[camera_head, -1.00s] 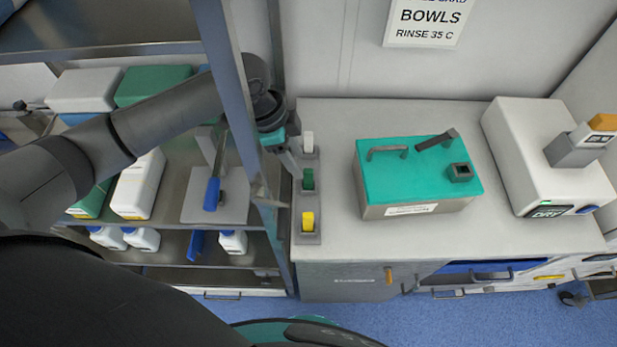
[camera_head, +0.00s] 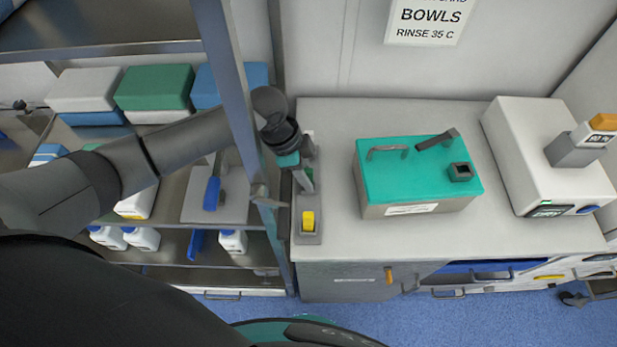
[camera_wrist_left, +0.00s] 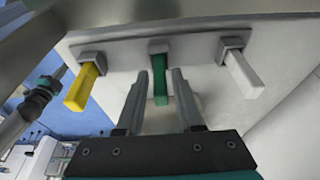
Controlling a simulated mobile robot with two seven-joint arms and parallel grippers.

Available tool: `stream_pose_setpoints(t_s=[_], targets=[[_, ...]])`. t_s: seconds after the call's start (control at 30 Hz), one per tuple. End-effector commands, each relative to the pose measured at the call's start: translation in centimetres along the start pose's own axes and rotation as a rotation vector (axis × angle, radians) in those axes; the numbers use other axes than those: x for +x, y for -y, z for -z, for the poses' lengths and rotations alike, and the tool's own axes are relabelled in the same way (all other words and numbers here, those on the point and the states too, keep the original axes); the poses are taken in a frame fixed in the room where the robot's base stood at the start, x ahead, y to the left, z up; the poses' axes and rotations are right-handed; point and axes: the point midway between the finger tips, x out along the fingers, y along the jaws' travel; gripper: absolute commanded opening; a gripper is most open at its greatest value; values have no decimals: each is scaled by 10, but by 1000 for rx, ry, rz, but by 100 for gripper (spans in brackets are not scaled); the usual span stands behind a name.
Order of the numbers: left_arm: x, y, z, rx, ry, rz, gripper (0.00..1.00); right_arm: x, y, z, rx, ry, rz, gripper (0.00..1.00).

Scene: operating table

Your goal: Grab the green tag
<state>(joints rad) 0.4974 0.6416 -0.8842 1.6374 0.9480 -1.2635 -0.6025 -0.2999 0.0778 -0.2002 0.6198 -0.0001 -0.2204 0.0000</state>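The green tag (camera_wrist_left: 160,82) hangs from the middle holder of a grey rack (camera_wrist_left: 205,50) in the left wrist view, between a yellow tag (camera_wrist_left: 82,88) and a white tag (camera_wrist_left: 243,74). My left gripper (camera_wrist_left: 156,85) is open, with one finger on each side of the green tag. Gaps show between tag and fingers, and the depth of overlap is hard to judge. My right gripper is not in view.
A teal-lidded box (camera_head: 420,175) and a white device (camera_head: 550,155) stand on the counter (camera_head: 335,115) to the right. A metal shelf post (camera_head: 235,95) is close to my left arm. The counter between rack and box is clear.

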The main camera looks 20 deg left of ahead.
Motion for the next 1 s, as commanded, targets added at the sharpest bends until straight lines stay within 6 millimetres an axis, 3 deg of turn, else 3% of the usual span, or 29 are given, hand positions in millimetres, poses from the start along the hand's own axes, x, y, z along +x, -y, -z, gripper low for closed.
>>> stream_pose_setpoints(t_s=[0.03, 0.3, 0.83, 1.0], targets=[[0, 0, 0, 0, 0, 0, 29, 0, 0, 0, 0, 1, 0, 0], [0, 0, 0, 0, 0, 0, 0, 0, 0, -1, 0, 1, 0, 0], [-2, 0, 0, 0, -1, 1, 0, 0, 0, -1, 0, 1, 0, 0], [-21, 2, 7, 1, -2, 3, 0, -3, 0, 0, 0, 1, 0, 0]])
